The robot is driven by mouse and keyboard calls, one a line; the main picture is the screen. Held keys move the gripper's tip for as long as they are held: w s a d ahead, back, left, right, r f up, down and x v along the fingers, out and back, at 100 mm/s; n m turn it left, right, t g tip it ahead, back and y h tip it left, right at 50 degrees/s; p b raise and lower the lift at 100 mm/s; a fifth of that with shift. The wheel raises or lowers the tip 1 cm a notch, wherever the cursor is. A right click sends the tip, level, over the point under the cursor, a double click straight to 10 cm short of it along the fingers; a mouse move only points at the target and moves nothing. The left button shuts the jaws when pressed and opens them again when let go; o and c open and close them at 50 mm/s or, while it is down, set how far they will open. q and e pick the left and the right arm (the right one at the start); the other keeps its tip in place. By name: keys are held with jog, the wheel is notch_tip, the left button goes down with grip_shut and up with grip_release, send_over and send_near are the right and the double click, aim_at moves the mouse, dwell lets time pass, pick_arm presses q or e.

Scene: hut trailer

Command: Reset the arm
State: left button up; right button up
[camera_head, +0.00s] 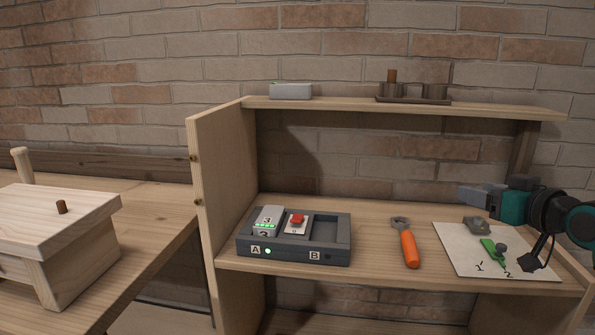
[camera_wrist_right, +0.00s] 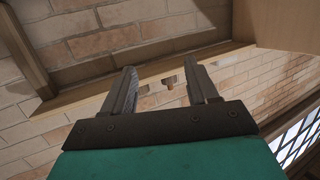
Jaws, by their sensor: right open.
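My right arm comes in from the right in the head view, and its gripper (camera_head: 477,197) is above the right end of the shelf, over the white sheet. In the right wrist view the two fingers of this gripper (camera_wrist_right: 160,88) stand apart with nothing between them. Behind them are the underside of the upper shelf and the brick wall. My left gripper is in neither view.
On the lower shelf (camera_head: 375,262) are a dark tray (camera_head: 340,232) with blocks, an orange-handled tool (camera_head: 409,248) and a white sheet (camera_head: 455,262) with small parts. The upper shelf (camera_head: 340,104) hangs above. A wooden box (camera_head: 50,230) stands left.

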jog(key=s+a+f+g+p, duration=0.1)
jog(key=s+a+f, duration=0.2)
jog(key=f, duration=0.5)
jog(key=s+a+f+g, duration=0.1)
jog(key=s+a+f, duration=0.15)
jog(key=f, duration=0.55)
jog(key=s+a+f+g+p, duration=0.1)
jog(key=s+a+f, duration=0.25)
jog(key=f, duration=0.45)
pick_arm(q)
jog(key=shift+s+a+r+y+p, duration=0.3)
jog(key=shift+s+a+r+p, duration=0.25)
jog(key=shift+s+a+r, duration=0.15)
pick_arm(e)
jog(key=s+a+f, duration=0.5)
jog(key=s+a, duration=0.1)
jog(key=s, duration=0.2)
jog(key=s+a+f+g, duration=0.1)
jog(key=s+a+f, duration=0.5)
jog(key=s, duration=0.3)
jog(key=shift+n+g+h, duration=0.3)
jog(key=shift+h, duration=0.1)
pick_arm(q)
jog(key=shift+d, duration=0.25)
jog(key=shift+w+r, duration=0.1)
